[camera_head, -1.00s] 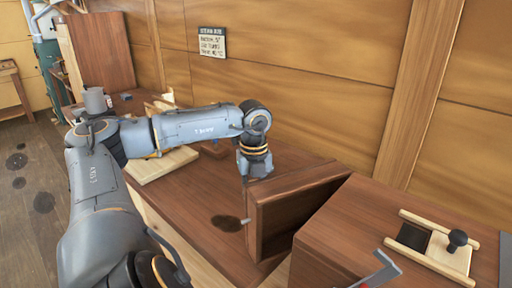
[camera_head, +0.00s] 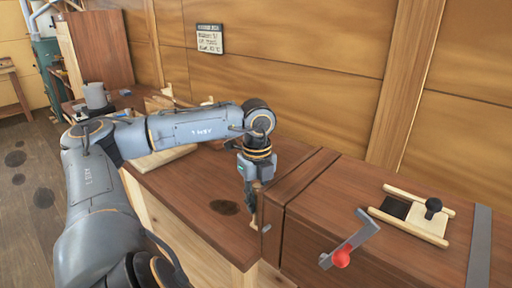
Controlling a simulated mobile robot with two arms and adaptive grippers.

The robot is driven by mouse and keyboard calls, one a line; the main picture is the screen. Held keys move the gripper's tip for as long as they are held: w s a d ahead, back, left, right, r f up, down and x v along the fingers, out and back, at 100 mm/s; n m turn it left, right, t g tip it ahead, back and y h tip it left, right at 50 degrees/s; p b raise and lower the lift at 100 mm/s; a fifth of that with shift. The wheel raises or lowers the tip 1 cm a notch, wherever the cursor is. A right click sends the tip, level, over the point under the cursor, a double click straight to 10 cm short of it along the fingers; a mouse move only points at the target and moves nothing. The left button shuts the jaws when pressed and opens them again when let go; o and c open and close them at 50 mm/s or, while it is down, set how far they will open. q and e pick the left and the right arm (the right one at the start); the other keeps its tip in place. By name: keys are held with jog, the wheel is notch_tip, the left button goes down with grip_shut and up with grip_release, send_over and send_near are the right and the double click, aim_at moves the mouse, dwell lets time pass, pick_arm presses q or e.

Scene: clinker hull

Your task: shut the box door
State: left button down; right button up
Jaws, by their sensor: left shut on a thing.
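The box (camera_head: 400,232) is a dark wooden steam chest lying along the bench at the right. Its door (camera_head: 295,190) is a thick wooden panel at the left end, lying against or very close to the box end with only a thin dark seam showing; whether it touches all round I cannot tell. A small metal fitting (camera_head: 266,229) sits on the door's outer side. My left gripper (camera_head: 252,212) points down at the door's outer side, shut on the door, though its contact is partly hidden. My right gripper is not in view.
A grey lever with a red knob (camera_head: 342,258) stands on the box's near side. A pale slide with a black knob (camera_head: 428,222) lies on its top. The bench (camera_head: 185,195) has a dark stain left of the door. A wall rises behind.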

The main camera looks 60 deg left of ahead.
aim_at(258, 184)
pick_arm(q)
jog(key=shift+d+f, duration=0.1)
jog(key=shift+d, duration=0.05)
jog(key=c, duration=1.3)
grip_release()
jog(key=shift+d, duration=0.1)
jog(key=shift+o, duration=0.2)
jog(key=shift+s, duration=0.1)
jog(key=shift+r, duration=0.2)
notch_tip(258, 184, up, 5)
jog(key=shift+d, duration=0.1)
jog(key=shift+r, duration=1.15)
